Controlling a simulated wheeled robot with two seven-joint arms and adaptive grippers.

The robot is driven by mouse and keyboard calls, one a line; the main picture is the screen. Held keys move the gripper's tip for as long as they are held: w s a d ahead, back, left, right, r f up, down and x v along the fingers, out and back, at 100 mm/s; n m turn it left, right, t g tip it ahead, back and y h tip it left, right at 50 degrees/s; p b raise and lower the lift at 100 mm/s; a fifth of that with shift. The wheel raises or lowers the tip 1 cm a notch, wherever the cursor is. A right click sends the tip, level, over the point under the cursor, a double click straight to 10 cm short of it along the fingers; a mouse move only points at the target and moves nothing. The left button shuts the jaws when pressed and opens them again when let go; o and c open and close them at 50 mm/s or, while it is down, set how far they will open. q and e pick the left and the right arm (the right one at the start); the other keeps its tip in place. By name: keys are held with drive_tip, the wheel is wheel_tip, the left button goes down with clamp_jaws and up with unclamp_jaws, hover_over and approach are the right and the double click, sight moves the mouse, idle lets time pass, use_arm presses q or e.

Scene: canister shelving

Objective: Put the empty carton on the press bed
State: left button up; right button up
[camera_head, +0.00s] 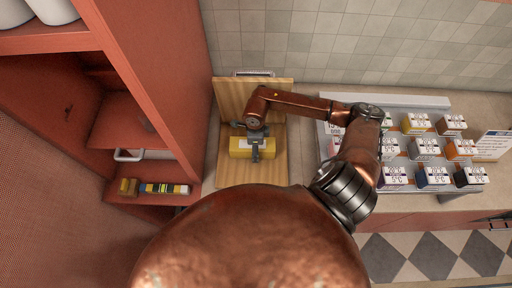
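A yellow carton (240,148) with a pale top edge lies on the wooden press bed (265,178), near its middle. An upright wooden board with a metal handle stands at the back of the bed. My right arm reaches in from the right, and my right gripper (255,150) is directly over the carton, its fingers at the carton's middle. From above I cannot tell whether the fingers grip it or only rest around it. Whether the carton is empty does not show. My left gripper is not in view.
A stepped white rack (385,101) with several small labelled cartons stands on the counter at right, partly behind my arm. A red cabinet (155,70) with open shelves stands at left. A small row of coloured items (163,188) lies on its low shelf. A tiled wall is behind.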

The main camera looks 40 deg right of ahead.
drive_tip(key=shift+r, duration=0.35)
wheel_tip(320, 180, up, 12)
drive_tip(key=b, duration=0.1)
drive_tip(key=shift+f+b, duration=0.2)
drive_tip(key=shift+b, duration=0.1)
